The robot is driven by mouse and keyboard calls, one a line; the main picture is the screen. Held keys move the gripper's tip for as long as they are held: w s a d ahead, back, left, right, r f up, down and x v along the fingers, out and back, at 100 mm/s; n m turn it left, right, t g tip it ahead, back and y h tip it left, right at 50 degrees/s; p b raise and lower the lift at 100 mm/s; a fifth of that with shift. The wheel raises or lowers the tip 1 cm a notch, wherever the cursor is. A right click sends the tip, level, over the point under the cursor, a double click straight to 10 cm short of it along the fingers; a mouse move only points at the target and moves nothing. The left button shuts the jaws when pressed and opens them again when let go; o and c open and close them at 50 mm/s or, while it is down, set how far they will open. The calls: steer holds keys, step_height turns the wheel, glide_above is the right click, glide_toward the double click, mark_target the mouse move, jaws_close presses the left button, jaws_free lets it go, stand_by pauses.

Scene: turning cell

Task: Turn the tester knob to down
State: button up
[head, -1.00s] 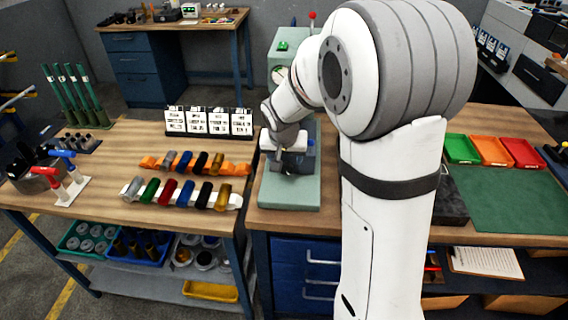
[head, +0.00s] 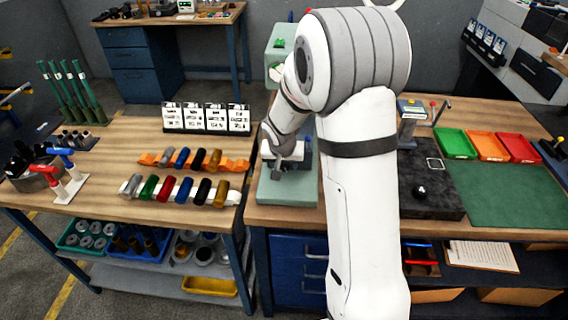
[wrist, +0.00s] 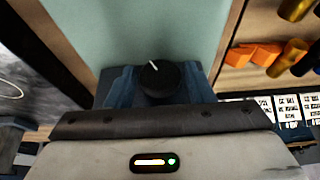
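The tester knob (wrist: 158,80) is round and black with a short white pointer mark, seen in the wrist view just beyond my gripper's dark front edge. Its mark points up and slightly left in that picture. In the head view my gripper (head: 288,160) is low over the pale green base (head: 288,192), close to the blue part. The knob is hidden there.
A rack of coloured cylinders (head: 180,190) lies left of the base. White cards (head: 207,118) stand behind it. To the right are a black slab (head: 428,192), coloured trays (head: 488,146) and a green mat (head: 510,205). My arm crosses the bench middle.

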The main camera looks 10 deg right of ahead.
steer(key=c, duration=0.6)
steer(key=shift+c, duration=0.2)
steer(key=shift+f+b, duration=0.15)
steer(key=shift+b, duration=0.55)
steer(key=b, duration=0.2)
steer(key=h+b, duration=0.1)
steer(key=b, duration=0.1)
steer(key=shift+w+a+f, duration=0.1)
steer(key=shift+a+f, duration=0.1)
steer(key=shift+f, duration=0.1)
steer(key=n+g+h+b, duration=0.1)
steer(key=h+b, duration=0.2)
steer(key=b, duration=0.3)
steer(key=shift+a, duration=0.15)
steer(key=n+g+h+b, duration=0.1)
steer(key=h+b, duration=0.3)
steer(key=shift+a, duration=0.15)
steer(key=shift+a+n+g+h+b, duration=0.1)
steer(key=shift+n+g+h+b, duration=0.35)
steer(key=shift+h+b, duration=1.4)
steer(key=shift+h+p, duration=0.65)
steer(key=shift+h, duration=0.1)
